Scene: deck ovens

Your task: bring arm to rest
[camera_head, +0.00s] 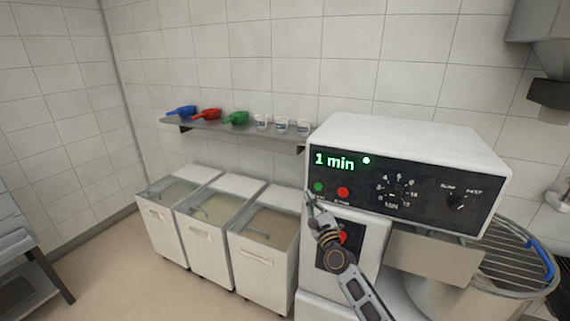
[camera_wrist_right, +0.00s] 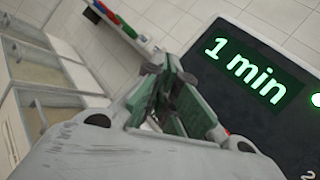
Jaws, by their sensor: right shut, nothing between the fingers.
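My right gripper (camera_head: 311,199) is in front of the left edge of the white mixer's control panel (camera_head: 400,186), close to the green button (camera_head: 318,187). In the right wrist view its fingers (camera_wrist_right: 160,95) are together with nothing held. Whether the fingertips touch the panel cannot be told. The lit display (camera_head: 335,161) reads "1 min", and it also shows in the right wrist view (camera_wrist_right: 250,72). My left gripper does not show in either view.
A red button (camera_head: 343,192) and dials sit on the panel. A steel bowl with a wire guard (camera_head: 520,255) stands at right. White bins (camera_head: 212,272) stand at left below a shelf (camera_head: 230,129) with coloured scoops and white cups. Open floor lies at front left.

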